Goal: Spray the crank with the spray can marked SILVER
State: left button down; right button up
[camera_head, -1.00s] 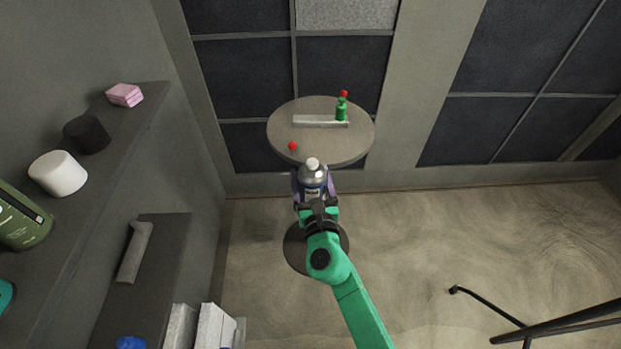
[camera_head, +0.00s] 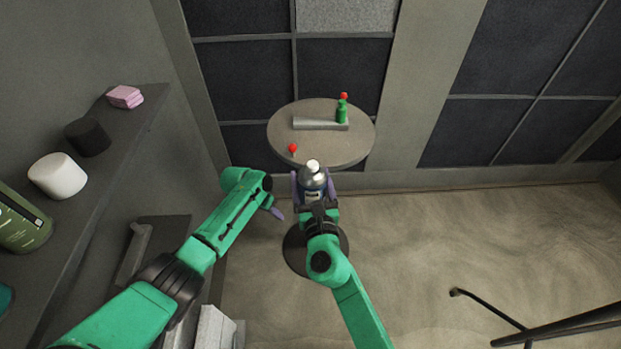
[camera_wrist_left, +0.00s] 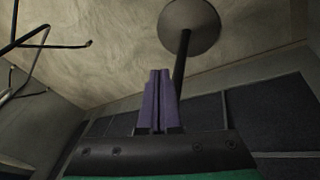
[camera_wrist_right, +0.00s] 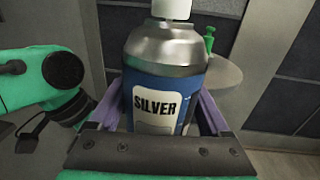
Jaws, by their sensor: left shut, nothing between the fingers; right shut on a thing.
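The spray can (camera_head: 313,184) is silver and blue with a white top, and its label reads SILVER in the right wrist view (camera_wrist_right: 160,106). My right gripper (camera_head: 314,188) is shut around the can and holds it upright, just in front of the round table. A pale grey bar (camera_head: 318,124), which may be the crank, lies on the table; I cannot tell for sure. A green upright thing with a red top (camera_head: 342,110) stands at its right end. My left gripper (camera_head: 277,212) is shut and empty, left of the can; its purple fingers touch in the left wrist view (camera_wrist_left: 158,95).
The round table (camera_head: 345,150) stands by the wall, with a small red knob (camera_head: 293,148) on its front left edge.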

pick_arm(q)
jog(key=w+d+r+m, duration=0.2)
jog(key=r, duration=0.6)
jog(key=w+d+r+m, duration=0.1)
jog(key=w+d+r, duration=0.15)
jog(key=r, duration=0.55)
jog(key=s+d+r+m, duration=0.2)
jog(key=s+r+m, duration=0.15)
jog(key=r, duration=0.45)
jog(key=s+d+r+m+g+y, duration=0.1)
jog(key=s+d+r+m, duration=0.2)
jog(key=r, duration=0.5)
jog(key=s+d+r+m, duration=0.1)
jog(key=s+r+m, duration=0.25)
jog(key=r, duration=0.45)
jog(key=shift+n, duration=0.5)
jog(key=shift+s+f, duration=0.15)
jog(key=shift+f, duration=1.45)
jog(key=shift+s+f, duration=0.1)
jog(key=shift+f, duration=1.45)
